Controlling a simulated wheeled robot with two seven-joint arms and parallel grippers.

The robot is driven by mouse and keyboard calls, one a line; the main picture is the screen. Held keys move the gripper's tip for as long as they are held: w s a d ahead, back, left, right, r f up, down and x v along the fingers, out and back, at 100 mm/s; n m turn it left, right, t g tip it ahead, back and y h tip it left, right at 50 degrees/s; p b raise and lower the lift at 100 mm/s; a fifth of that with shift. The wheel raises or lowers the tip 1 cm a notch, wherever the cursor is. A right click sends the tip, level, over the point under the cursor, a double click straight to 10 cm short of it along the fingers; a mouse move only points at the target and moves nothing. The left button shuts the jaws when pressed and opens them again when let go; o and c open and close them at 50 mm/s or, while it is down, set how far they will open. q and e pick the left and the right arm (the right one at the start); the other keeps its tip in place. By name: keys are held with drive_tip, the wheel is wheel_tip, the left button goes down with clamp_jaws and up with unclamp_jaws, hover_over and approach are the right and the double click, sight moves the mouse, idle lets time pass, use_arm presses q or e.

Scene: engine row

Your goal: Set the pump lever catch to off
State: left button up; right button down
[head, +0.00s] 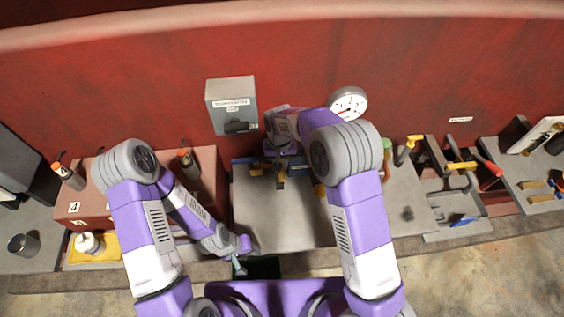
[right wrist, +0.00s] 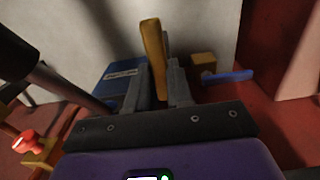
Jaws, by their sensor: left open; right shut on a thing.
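My right gripper (right wrist: 160,88) is shut on an upright yellow lever (right wrist: 152,50), which stands between its two grey fingers in the right wrist view. A blue base with a white label (right wrist: 120,74) lies left of the fingers. A small yellow block (right wrist: 203,62) with a blue handle (right wrist: 228,76) sits to their right; I cannot tell whether this is the catch, nor read its setting. In the head view my right gripper (head: 281,163) reaches to the back of the grey worktop, its fingers partly hidden. My left gripper (head: 239,262) is open and empty near the worktop's front edge.
A grey labelled box (head: 231,103) and a white gauge (head: 347,104) are on the red wall. A red knob (right wrist: 26,141) is at the wrist view's left. Tools and trays (head: 455,208) stand at right. The middle worktop (head: 285,222) is mostly clear.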

drive_tip(key=c, duration=1)
unclamp_jaws()
drive_tip(key=shift+r, duration=0.15)
wheel_tip(320, 180, up, 7)
drive_tip(key=shift+r, duration=0.2)
